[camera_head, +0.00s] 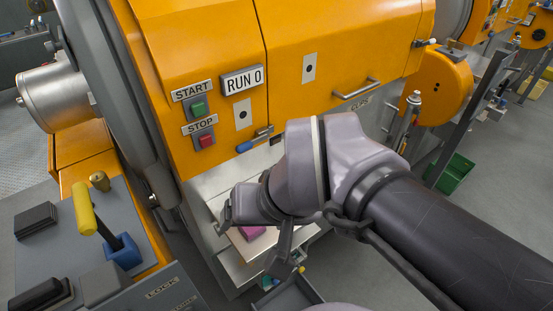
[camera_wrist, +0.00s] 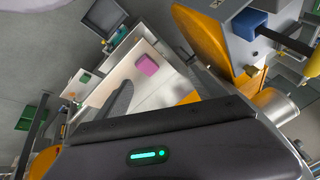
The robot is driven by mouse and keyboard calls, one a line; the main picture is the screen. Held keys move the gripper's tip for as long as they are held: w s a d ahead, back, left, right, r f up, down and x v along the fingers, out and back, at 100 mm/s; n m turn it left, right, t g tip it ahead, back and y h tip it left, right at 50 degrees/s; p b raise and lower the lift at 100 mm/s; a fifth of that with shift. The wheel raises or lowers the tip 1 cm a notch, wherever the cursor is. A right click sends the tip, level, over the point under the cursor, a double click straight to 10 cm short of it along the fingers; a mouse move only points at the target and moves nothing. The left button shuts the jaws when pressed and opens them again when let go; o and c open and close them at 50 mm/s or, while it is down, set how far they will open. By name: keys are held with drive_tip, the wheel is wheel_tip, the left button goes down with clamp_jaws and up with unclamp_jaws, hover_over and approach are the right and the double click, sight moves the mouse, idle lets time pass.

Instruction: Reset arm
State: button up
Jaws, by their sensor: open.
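My gripper (camera_head: 262,216) hangs in front of the orange extractor (camera_head: 350,45), below its START and STOP buttons. The gripper is open. A pink-purple block (camera_wrist: 147,65) lies on a pale shelf (camera_wrist: 122,75) beyond the gripper, apart from it. Part of the block (camera_head: 252,233) also shows in the head view, just under the gripper.
A yellow-handled lever (camera_head: 85,208) stands on the grey console at left. A green bin (camera_head: 454,174) is on the floor at right.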

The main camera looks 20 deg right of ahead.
drive_tip(key=shift+s+a+f+m+t, duration=0.15)
drive_tip(key=shift+s+m, duration=0.1)
drive_tip(key=shift+s, duration=0.3)
drive_tip(key=shift+s+a+r+m+t, duration=0.15)
drive_tip(key=shift+s+m, duration=0.1)
drive_tip(key=shift+s, duration=0.25)
drive_tip(key=shift+f, duration=0.15)
wheel_tip(320, 180, down, 13)
drive_tip(key=b, duration=1.3)
drive_tip(key=shift+o, duration=0.4)
